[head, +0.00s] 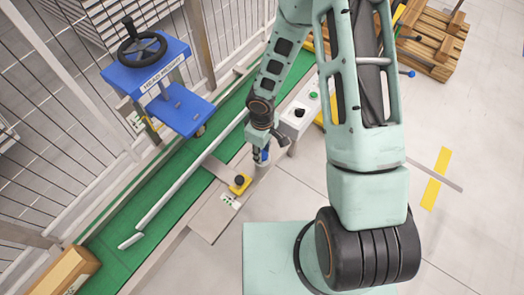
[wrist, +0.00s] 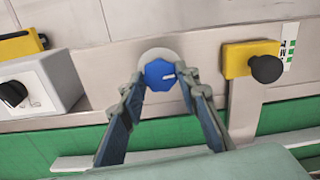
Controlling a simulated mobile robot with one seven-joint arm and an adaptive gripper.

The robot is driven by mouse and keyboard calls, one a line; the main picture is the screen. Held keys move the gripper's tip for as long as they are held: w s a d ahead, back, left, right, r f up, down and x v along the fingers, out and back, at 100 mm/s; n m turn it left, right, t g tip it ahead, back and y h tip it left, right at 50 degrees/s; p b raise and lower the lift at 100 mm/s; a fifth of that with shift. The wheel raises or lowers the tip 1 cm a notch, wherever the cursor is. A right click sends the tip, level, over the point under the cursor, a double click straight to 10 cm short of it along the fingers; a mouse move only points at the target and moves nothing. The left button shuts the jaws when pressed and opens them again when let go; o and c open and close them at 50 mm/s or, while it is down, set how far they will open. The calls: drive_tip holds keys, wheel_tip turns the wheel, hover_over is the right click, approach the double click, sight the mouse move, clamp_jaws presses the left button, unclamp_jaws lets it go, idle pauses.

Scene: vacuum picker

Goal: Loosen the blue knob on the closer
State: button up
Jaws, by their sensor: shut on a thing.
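In the head view my gripper (head: 262,155) points down at the conveyor's near edge, and the knob cannot be clearly told from the fingers there.
A yellow box with a black knob (wrist: 250,60) is close on the right in the wrist view. A white control box with a black dial (wrist: 42,85) is on the left.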

drive_tip(key=n, duration=0.4)
drive_tip(key=shift+n, duration=0.4)
idle(0.4)
drive_tip(key=o, duration=1.2)
drive_tip(key=shift+c, duration=0.2)
wheel_tip(320, 180, up, 12)
